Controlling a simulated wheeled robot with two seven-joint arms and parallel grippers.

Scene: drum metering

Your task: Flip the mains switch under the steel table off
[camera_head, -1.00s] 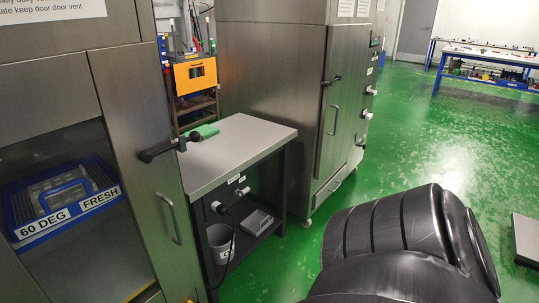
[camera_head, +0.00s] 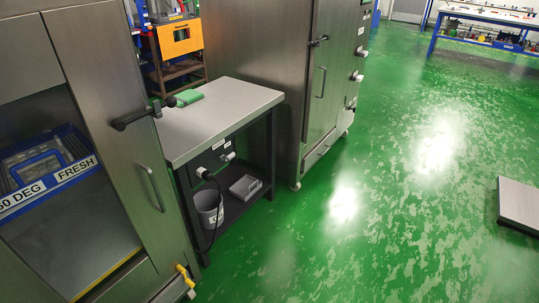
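The steel table (camera_head: 225,108) stands between the near steel cabinet and the larger one behind. Under its top, a dark panel carries the mains switch (camera_head: 227,157), a small pale knob-like part, with a white label above it. Its on or off position is too small to tell. A plug with a black cable (camera_head: 203,172) sits to the left of it, and the cable hangs down past the bucket. Neither of my grippers is in view.
A grey bucket (camera_head: 208,207) and a grey box (camera_head: 245,187) sit on the table's lower shelf. The near cabinet (camera_head: 120,150) has a protruding black latch (camera_head: 142,114). The larger cabinet (camera_head: 270,55) stands behind. Green floor (camera_head: 380,210) is clear in front; a grey plate (camera_head: 518,203) lies at right.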

